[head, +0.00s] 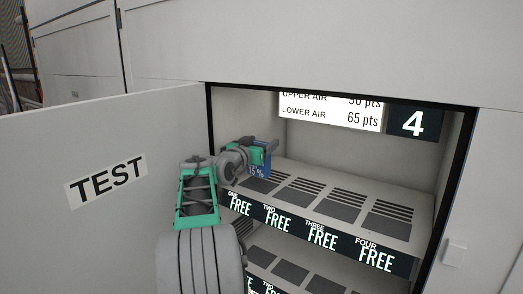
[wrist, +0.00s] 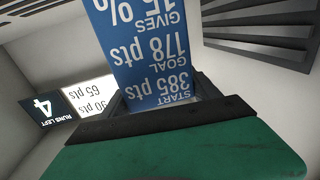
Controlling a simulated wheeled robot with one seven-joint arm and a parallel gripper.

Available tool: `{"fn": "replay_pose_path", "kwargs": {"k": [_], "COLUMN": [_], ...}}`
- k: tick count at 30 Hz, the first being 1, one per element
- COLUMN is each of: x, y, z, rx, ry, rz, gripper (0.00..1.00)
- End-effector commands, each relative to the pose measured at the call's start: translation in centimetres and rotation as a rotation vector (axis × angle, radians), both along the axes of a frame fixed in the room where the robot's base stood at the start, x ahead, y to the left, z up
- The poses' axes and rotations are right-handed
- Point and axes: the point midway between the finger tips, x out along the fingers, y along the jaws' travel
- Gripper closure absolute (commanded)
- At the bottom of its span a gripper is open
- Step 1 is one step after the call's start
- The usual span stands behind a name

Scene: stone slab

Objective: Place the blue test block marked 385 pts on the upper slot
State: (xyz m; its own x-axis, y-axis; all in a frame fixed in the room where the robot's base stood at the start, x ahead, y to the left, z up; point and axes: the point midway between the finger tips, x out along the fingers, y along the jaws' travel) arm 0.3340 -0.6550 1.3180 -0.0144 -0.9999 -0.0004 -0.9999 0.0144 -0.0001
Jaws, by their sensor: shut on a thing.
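My gripper (head: 268,150) is shut on the blue test block (head: 259,169), at the left end of the upper shelf (head: 345,205), by slot one. The arm hides most of the block there; I cannot tell whether it touches the shelf. In the wrist view the block (wrist: 150,50) fills the upper middle between the jaws (wrist: 160,108). Its upside-down text reads START 385 pts, GOAL 178 pts, GIVES 15 %. The upper slots are dark pads with vent slits, labelled ONE to FOUR, each reading FREE.
A lower shelf (head: 306,268) with similar pads lies below. A sign (head: 330,110) lists upper and lower air points, beside a dark panel reading 4 (head: 413,122). The open door marked TEST (head: 105,180) stands left of my arm. A dark frame edges the opening.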

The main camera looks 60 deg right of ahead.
Motion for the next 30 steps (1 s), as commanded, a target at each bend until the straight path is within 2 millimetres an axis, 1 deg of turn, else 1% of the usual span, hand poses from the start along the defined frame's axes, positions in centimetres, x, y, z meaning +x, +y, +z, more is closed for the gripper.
{"fn": "replay_pose_path", "kwargs": {"k": [2,6,7,17,18,25,30], "x": [0.3,0.2,0.2,0.2,0.2,0.2,0.2], "y": [-0.6,-0.6,-0.6,-0.5,-0.5,-0.5,-0.5], "z": [-0.6,-3.1,-3.4,-3.9,-4.0,-4.0,-4.0], "rx": [-0.001,-0.001,-0.002,-0.004,0.0,0.0,0.0], "ry": [0.001,0.002,0.0,-0.002,0.0,0.001,0.001], "rz": [-0.001,-0.002,-0.001,-0.001,-0.001,-0.001,-0.001], "gripper": [1.0,1.0,1.0,1.0,0.27,0.08,0.07]}}
